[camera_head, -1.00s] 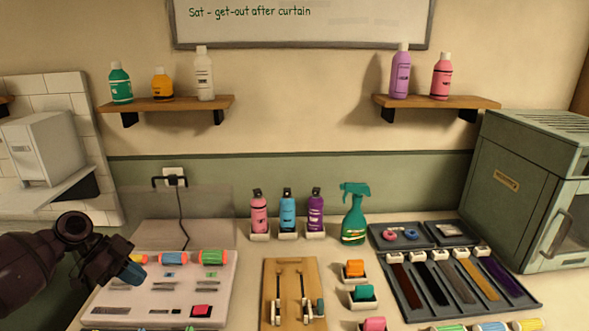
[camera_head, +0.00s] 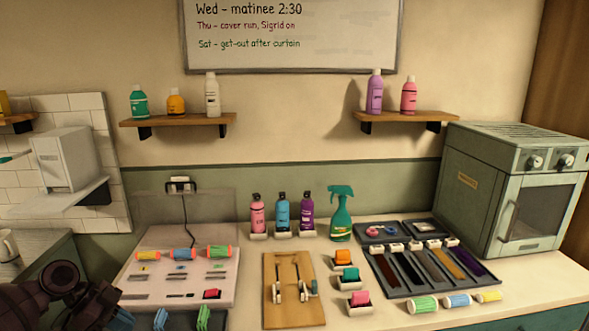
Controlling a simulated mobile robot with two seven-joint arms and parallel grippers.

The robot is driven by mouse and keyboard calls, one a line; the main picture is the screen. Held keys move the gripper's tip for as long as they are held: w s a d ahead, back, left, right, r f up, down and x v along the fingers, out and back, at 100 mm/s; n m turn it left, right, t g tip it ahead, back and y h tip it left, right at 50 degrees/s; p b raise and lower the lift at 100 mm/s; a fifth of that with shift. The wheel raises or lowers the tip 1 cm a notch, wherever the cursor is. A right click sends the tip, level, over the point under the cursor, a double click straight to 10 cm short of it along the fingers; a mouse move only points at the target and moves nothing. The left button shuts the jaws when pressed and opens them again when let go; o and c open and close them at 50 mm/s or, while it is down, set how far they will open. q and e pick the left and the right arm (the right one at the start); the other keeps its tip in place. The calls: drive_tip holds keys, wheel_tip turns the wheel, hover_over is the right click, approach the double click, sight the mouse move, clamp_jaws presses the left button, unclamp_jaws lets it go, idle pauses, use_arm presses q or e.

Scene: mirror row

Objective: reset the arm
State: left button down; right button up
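My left arm comes in at the lower left corner. Its gripper (camera_head: 116,314) is low at the picture's bottom edge, beside the front left corner of the pale board. A small blue piece (camera_head: 122,319) shows at its tip; I cannot tell whether this is a fingertip or a held thing, and the fingers are too dark and cropped to read. My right gripper is not in view.
The pale board (camera_head: 215,293) with coloured rollers lies right of the gripper, with clips (camera_head: 203,317) in front. A wooden board (camera_head: 276,311), bottles (camera_head: 281,214), a green spray bottle (camera_head: 341,215), a dark tray (camera_head: 401,290) and an oven (camera_head: 477,196) stand farther right.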

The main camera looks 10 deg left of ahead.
use_arm(q)
drive_tip(key=s+d+f+n+t+y, duration=0.1)
drive_tip(key=s+d+f+n+t, duration=0.2)
drive_tip(key=f, duration=0.5)
drive_tip(key=s+d+f+n+y, duration=0.25)
drive_tip(key=s+d+f, duration=0.2)
drive_tip(key=f, duration=0.35)
drive_tip(key=s+d+n+t+y, duration=0.4)
drive_tip(key=s+d+n+t, duration=0.2)
drive_tip(key=s+d+n, duration=0.1)
drive_tip(key=shift+s+d+n, duration=0.35)
drive_tip(key=shift+s+d, duration=0.3)
drive_tip(key=shift+s, duration=0.55)
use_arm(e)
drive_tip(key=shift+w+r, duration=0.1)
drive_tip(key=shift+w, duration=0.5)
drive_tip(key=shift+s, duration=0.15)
use_arm(q)
drive_tip(key=shift+f, duration=0.1)
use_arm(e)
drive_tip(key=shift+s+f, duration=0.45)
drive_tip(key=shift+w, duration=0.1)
